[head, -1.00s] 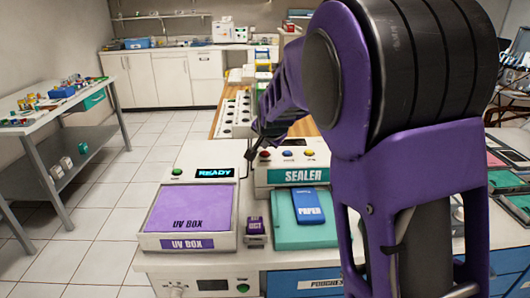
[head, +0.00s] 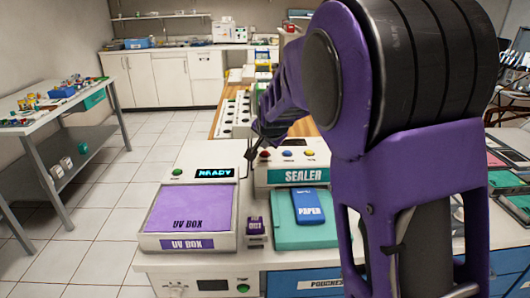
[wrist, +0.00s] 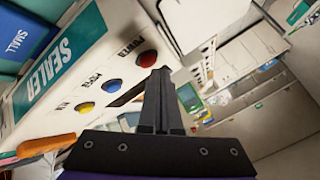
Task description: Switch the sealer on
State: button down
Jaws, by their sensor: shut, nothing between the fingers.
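The sealer (head: 303,175) is a white box with a green label, on the bench beside the UV box. Its top carries a red button (head: 265,154), a blue button (head: 287,154) and a yellow button (head: 310,153). In the wrist view the red button (wrist: 147,58) is marked POWER, and the sealer's label shows at the left (wrist: 62,58). My gripper (wrist: 160,72) is shut and empty, its fingertips close beside the red button. I cannot tell whether they touch it. In the head view my gripper (head: 250,156) is small and dark at the sealer's left end.
The UV box (head: 187,212) with a lit display stands left of the sealer. A blue paper packet (head: 309,206) lies on a green item in front. A side table (head: 50,108) stands far left, with clear floor between.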

jog(key=shift+f, duration=0.15)
jog(key=shift+f+b, duration=0.35)
jog(key=shift+r, duration=0.1)
dwell(0.3)
jog(key=shift+r+p, duration=0.35)
jog(key=shift+p, duration=0.05)
notch_tip(320, 180, up, 6)
jog(key=p, duration=0.4)
jog(key=shift+p, duration=0.3)
